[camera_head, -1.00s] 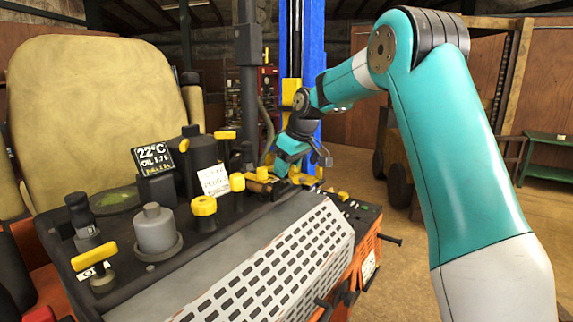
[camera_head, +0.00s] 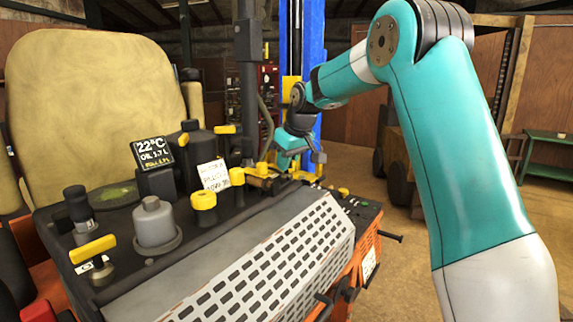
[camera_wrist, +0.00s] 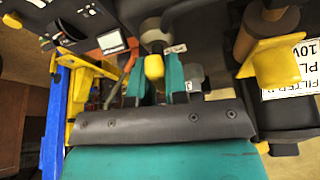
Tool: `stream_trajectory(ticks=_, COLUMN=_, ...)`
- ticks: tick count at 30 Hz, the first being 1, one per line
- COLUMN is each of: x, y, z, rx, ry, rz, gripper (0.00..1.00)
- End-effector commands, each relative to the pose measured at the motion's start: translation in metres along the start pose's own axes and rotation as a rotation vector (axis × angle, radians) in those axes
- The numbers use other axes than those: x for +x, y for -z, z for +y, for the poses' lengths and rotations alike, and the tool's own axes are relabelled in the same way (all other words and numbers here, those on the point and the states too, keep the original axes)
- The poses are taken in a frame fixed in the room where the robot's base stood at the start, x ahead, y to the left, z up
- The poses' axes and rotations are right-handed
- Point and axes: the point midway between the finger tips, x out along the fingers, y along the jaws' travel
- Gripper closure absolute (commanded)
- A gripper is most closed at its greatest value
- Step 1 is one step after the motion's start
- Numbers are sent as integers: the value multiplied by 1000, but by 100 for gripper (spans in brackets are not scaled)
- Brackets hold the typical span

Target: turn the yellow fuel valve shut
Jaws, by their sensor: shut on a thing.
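In the wrist view, a yellow handle (camera_wrist: 154,66), which looks like the fuel valve, sits between the two teal fingers of my gripper (camera_wrist: 155,78). The gripper is shut on it. A small white label lies just beyond the handle, its writing too small to read. In the head view my gripper (camera_head: 287,163) is low over the far end of the machine's dark top panel. The fingers and wrist largely hide the handle there, so its turn angle cannot be told.
Near my gripper stand a black canister with a white label (camera_head: 213,176) and yellow-topped caps (camera_head: 203,201). Another yellow handle (camera_head: 93,249) is at the panel's front left. A grey perforated cover (camera_head: 270,262) runs along the front. A blue lift post (camera_head: 312,60) stands behind.

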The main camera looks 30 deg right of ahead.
Motion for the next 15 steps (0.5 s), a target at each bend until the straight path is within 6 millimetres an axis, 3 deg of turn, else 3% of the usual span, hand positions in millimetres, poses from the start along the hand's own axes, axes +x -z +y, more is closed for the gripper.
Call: stream_trajectory(ticks=15, x=0, y=1, z=-1, rx=440, ry=-184, rz=3, gripper=100)
